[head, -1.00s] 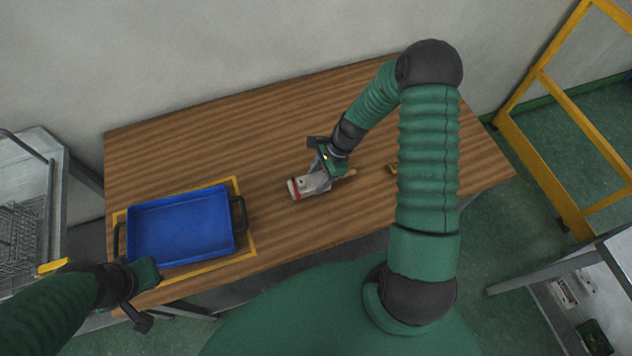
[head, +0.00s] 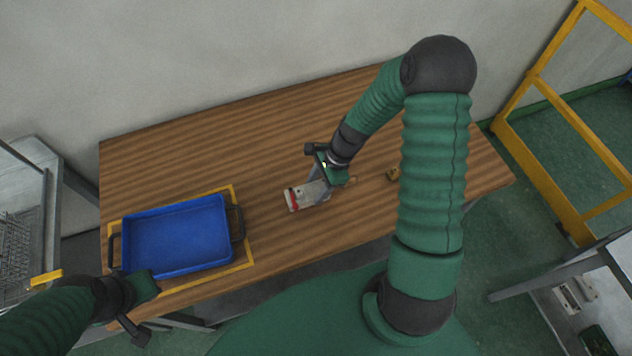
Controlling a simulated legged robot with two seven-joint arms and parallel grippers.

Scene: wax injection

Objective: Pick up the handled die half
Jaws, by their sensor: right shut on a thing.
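The handled die half (head: 302,196) is a pale grey block with a red band near its left end. It is on or just above the wooden table (head: 270,130), right of the blue tray; I cannot tell whether it touches the wood.
A blue tray (head: 178,238) with dark handles sits inside a yellow outline (head: 250,250) at the table's left. A yellow frame (head: 545,150) stands at right. The table's back middle is clear.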

